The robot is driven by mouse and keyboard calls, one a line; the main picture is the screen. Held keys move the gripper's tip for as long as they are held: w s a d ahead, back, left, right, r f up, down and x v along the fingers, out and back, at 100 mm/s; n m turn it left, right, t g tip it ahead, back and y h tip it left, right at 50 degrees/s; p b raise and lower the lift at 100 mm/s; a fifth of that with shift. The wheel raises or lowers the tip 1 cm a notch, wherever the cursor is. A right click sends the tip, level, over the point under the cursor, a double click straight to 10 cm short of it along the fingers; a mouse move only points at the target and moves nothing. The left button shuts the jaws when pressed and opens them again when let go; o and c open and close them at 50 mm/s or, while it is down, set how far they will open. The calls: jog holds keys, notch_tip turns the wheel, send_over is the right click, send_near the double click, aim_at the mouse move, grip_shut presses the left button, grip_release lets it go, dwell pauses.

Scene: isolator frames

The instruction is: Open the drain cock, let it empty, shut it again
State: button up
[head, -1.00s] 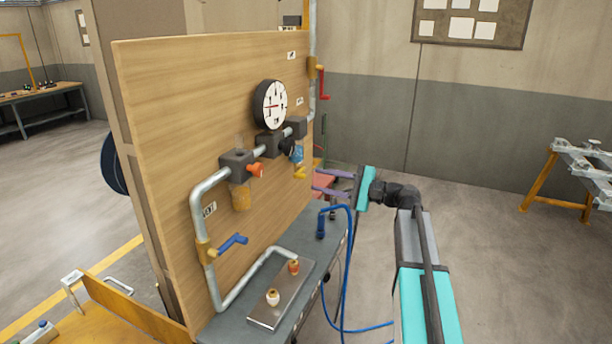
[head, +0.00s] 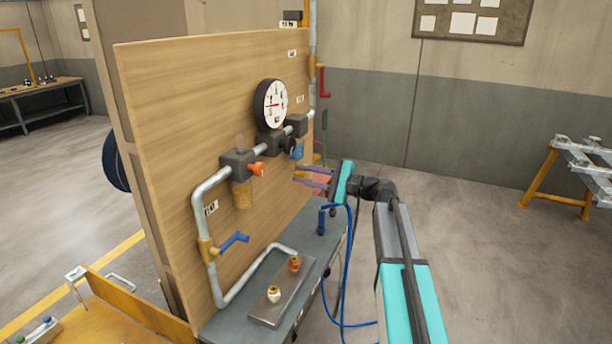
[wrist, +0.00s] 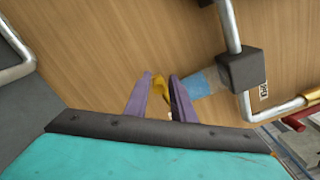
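The drain cock, a small yellow part (wrist: 158,86), sits at the lower end of the blue bowl (wrist: 204,82), which also shows in the head view (head: 298,151). My gripper (wrist: 161,77) is open, with its two purple fingers on either side of the yellow part. The right finger looks very near it; I cannot tell whether it touches. In the head view my gripper (head: 297,174) is close to the board just below the blue bowl, and the fingers are apart. The cock is not clearly visible there.
The wooden board (head: 160,110) carries a grey pipe run, a dial gauge (head: 270,104), an amber bowl (head: 243,194), a blue-handled valve (head: 234,241) and a red-handled valve (head: 324,82). A blue hose (head: 349,260) hangs near my arm.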

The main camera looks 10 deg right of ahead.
grip_shut()
jog(key=shift+d, duration=0.35)
jog(key=shift+a, duration=0.25)
jog(key=shift+f, duration=0.15)
